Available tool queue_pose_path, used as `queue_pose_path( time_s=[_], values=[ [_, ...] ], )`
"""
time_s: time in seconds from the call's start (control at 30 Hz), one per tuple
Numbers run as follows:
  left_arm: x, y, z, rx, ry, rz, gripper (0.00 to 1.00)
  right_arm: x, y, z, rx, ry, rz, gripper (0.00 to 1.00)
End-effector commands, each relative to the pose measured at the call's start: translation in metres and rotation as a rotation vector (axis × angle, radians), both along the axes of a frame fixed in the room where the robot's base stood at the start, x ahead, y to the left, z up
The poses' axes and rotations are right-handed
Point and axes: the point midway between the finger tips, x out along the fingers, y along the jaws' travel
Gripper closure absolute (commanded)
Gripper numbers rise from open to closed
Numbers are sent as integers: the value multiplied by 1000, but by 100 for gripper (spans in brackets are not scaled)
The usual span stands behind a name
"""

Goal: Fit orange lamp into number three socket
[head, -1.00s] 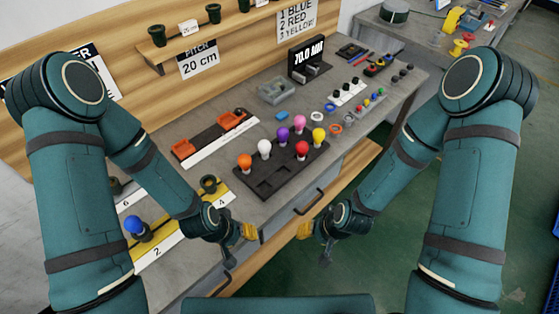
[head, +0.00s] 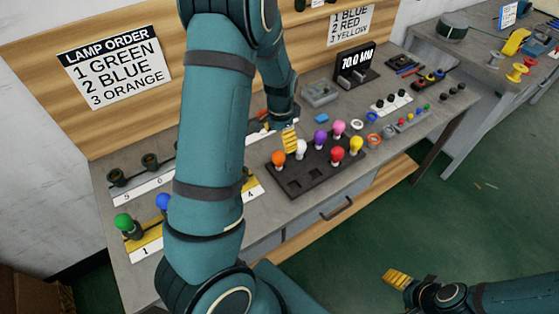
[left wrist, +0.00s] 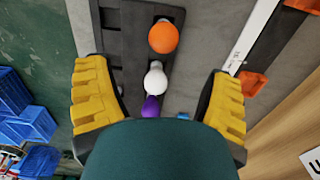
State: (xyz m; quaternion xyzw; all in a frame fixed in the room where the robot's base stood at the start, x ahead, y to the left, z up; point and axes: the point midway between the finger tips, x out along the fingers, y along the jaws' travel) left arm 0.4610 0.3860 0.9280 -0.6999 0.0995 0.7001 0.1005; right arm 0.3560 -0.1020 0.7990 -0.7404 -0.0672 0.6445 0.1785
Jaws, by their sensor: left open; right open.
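My left gripper (head: 290,140) hangs just above and behind the orange and white lamps. In the left wrist view its yellow fingers (left wrist: 158,100) are wide apart and empty. There, the orange lamp (left wrist: 163,37) lies beyond the fingertips and the white lamp (left wrist: 155,78) lies between them. The numbered strip (head: 146,246) holds a green lamp (head: 123,222) at 1 and a blue lamp (head: 162,202) at 2. Socket three is hidden behind my left arm. My right gripper (head: 397,279) is open, off the bench.
Purple (head: 320,138), pink, red and yellow lamps stand close by in the tray. A sign (head: 115,68) lists green, blue, orange. Empty sockets (head: 150,161) stand on the rear strip. A black 70.0 MM display (head: 355,65) stands at the back.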

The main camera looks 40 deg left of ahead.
Motion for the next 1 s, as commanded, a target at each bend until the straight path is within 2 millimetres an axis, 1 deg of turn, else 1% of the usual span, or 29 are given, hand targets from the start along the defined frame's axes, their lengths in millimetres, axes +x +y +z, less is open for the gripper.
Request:
queue_pose_path(
  time_s=[0.03,0.1,0.23,0.33,0.57,0.67,0.83,0.9,1.0],
  values=[
    [-2,0,-14,-1,5,2,19,-1,0,-4,1,1,2,29],
    [-1,0,-28,-1,4,2,19,-2,1,-7,1,4,4,29],
    [-1,0,-49,-1,3,2,19,-3,1,-11,2,7,6,29],
    [0,0,-59,0,1,1,19,-4,1,-12,2,9,8,29],
    [0,1,-70,-1,0,3,19,-5,1,-14,2,11,8,29],
    [-1,2,-81,-1,1,2,19,-5,1,-17,3,12,9,29],
    [-1,4,-107,-1,2,2,19,-7,1,-23,4,16,13,29],
    [-1,4,-114,-2,2,3,19,-8,1,-24,4,17,13,29],
    [0,5,-116,-1,0,2,19,-8,1,-24,4,18,14,29]
  ],
)
